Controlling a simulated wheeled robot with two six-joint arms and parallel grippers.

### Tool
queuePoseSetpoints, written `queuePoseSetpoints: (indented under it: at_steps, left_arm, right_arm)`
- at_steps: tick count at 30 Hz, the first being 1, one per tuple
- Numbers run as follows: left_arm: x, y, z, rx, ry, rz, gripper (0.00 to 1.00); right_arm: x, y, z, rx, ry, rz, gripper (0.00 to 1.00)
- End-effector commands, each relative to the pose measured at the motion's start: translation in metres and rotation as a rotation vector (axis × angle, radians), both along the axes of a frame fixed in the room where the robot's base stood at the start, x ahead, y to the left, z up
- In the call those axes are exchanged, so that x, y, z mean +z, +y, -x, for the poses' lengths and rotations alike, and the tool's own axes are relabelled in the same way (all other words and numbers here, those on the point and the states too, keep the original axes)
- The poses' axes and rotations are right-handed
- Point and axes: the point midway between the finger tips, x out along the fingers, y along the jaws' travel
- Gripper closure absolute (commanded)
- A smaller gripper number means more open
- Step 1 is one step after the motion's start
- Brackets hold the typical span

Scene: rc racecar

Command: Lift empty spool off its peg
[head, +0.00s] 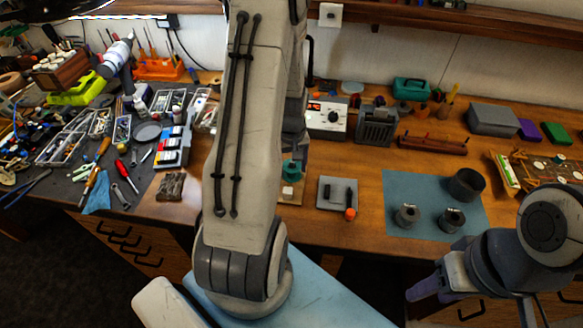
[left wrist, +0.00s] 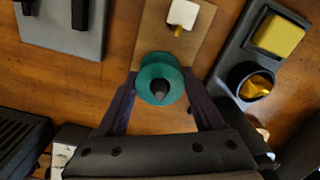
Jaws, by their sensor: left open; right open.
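The teal spool (left wrist: 152,72) sits on a dark upright peg (left wrist: 161,88) on a small wooden board (left wrist: 150,30). It also shows in the head view (head: 292,169), just right of my left arm. My left gripper (left wrist: 160,74) is open, with one finger on each side of the spool. Whether the fingers touch it I cannot tell. A white block (left wrist: 183,13) with a brass-coloured piece stands on the same board. My right gripper (head: 440,290) is open at the lower right of the head view, in front of the bench and away from the spool, partly cut off.
A grey plate with dark posts (head: 337,194) lies right of the board. A grey holder with a yellow sponge (left wrist: 278,36) is on its other side. A blue mat (head: 405,190) carries a dark cup and two small round parts. Tools crowd the left bench.

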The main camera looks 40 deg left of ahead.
Motion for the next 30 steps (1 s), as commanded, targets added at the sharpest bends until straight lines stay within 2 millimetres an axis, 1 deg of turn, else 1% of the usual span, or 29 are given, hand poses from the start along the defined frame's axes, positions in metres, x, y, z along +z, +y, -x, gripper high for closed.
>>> queuePoseSetpoints:
  at_steps: [3,9,10,11,12,14,15,23,26,29,30]
  left_arm:
    - [-0.007,0.000,0.000,0.000,0.000,0.000,0.31]
    - [-0.008,0.000,0.000,0.000,-0.002,-0.001,0.31]
    - [-0.008,0.000,0.000,0.000,-0.002,-0.001,0.35]
    - [-0.008,0.000,0.000,0.000,-0.001,0.000,0.47]
    - [-0.008,0.000,0.000,0.000,-0.001,0.000,0.62]
    - [-0.008,0.000,0.000,0.000,-0.001,0.000,0.85]
    - [-0.008,0.000,0.000,0.000,-0.001,0.000,0.90]
    - [-0.004,0.000,-0.001,0.000,-0.003,-0.002,0.90]
    - [0.006,0.001,-0.001,0.000,-0.006,-0.003,0.90]
    - [0.024,0.001,-0.002,0.000,-0.008,-0.004,0.90]
    - [0.033,0.001,-0.002,0.000,-0.009,-0.005,0.90]
  right_arm:
    - [0.001,0.000,0.000,0.000,0.000,0.000,0.50]
    - [0.001,0.000,0.000,0.000,0.000,0.000,0.50]
    - [0.001,0.000,0.000,0.000,0.000,0.000,0.50]
    - [0.001,0.000,0.000,0.000,0.000,0.000,0.50]
    - [0.001,0.000,0.000,0.000,0.000,0.000,0.50]
    - [0.001,0.000,0.000,0.000,0.000,0.000,0.50]
    - [0.001,0.000,0.000,0.000,0.000,0.000,0.50]
    - [0.000,0.000,0.000,0.000,0.000,0.000,0.50]
    - [-0.002,0.000,0.000,0.000,0.000,0.000,0.50]
    - [-0.005,0.000,0.000,0.000,0.000,0.000,0.50]
    - [-0.006,0.000,0.000,0.000,0.000,0.000,0.50]
